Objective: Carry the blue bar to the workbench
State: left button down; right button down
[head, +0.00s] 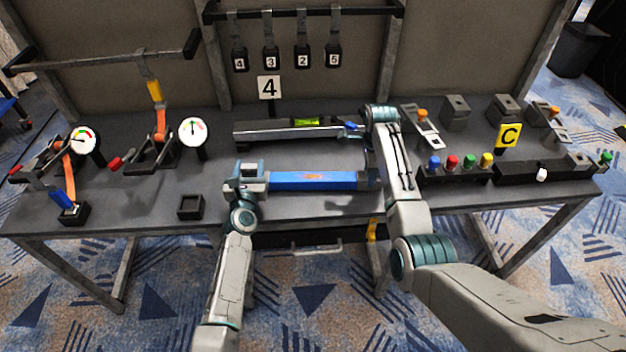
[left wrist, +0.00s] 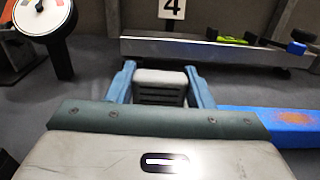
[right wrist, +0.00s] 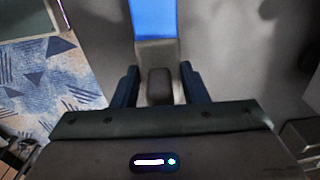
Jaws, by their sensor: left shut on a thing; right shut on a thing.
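The blue bar (head: 313,180), with an orange mark at its middle and grey end pieces, is held level over the front part of the grey workbench (head: 135,200). Shadows on the top below it suggest a gap, but I cannot tell its height. My left gripper (head: 252,178) is shut on the bar's left end; the left wrist view shows a grey block (left wrist: 160,87) between its fingers, with the blue bar (left wrist: 275,125) to the right. My right gripper (head: 372,172) is shut on the right end, which my arm partly hides in the head view; the right wrist view shows the grey end (right wrist: 158,85) between the fingers.
A grey rail with a green level (head: 306,122) lies behind the bar, by sign 4 (head: 269,88). Gauges (head: 192,131) and clamps stand left; coloured buttons (head: 452,161) and sign C (head: 508,135) stand right. A small black open box (head: 190,207) sits near the front edge.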

pick_arm(q)
jog(key=shift+r, duration=0.15)
pick_arm(e)
jog(key=shift+r, duration=0.15)
